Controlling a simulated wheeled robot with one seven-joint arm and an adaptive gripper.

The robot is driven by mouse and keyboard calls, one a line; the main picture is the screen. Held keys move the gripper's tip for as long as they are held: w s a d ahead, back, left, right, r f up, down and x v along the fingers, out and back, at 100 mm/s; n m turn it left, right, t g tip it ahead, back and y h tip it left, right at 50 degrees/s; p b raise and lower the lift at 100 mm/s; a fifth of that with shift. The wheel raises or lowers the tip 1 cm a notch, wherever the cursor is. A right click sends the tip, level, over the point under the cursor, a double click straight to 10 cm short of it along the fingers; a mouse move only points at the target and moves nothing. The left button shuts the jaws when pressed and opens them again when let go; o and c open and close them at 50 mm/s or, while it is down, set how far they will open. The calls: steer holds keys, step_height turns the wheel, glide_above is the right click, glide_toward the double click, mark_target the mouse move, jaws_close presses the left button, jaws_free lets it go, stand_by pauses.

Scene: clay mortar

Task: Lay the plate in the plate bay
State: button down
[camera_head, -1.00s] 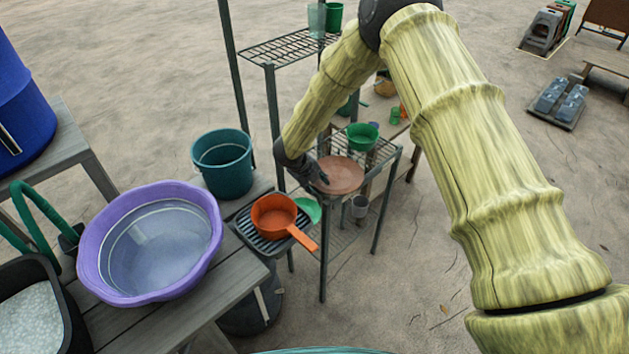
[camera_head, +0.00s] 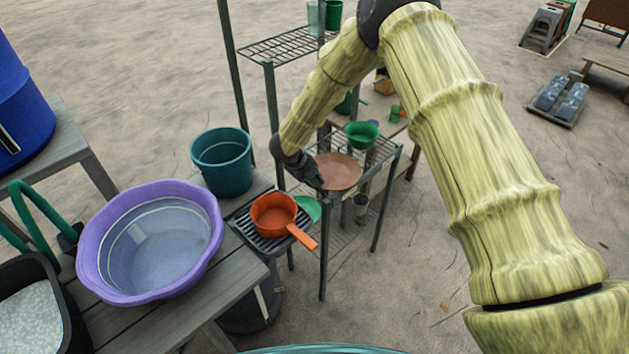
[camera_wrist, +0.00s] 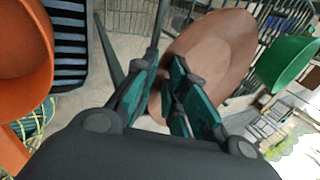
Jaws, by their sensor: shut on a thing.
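The brown plate (camera_head: 340,173) is at the wire shelf of the dark metal rack, and it fills much of the upper middle of the wrist view (camera_wrist: 212,45). My gripper (camera_head: 319,182) is shut on the plate's near left edge; in the wrist view its teal finger pads (camera_wrist: 164,88) close on the rim. The plate looks tilted in the wrist view. I cannot tell whether it touches the shelf. The plate bay is not clearly marked; the wire shelf (camera_head: 385,150) shows beside the plate, and the part under the plate is hidden.
A green bowl (camera_head: 362,134) sits just behind the plate on the rack. An orange pan (camera_head: 273,214) rests on a striped drainer at the front left, its handle towards the rack. A purple basin (camera_head: 92,235) and teal bucket (camera_head: 222,172) stand on the left bench. Rack posts stand close by.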

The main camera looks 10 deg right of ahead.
steer(key=shift+w+a, duration=0.45)
steer(key=shift+a, duration=0.05)
steer(key=c, duration=1.4)
jaws_free()
steer(key=shift+o, duration=0.2)
steer(key=shift+r, duration=0.1)
steer(key=v, duration=1.1)
steer(key=shift+s+r, duration=0.15)
steer(key=shift+r, duration=0.2)
steer(key=shift+a, duration=0.1)
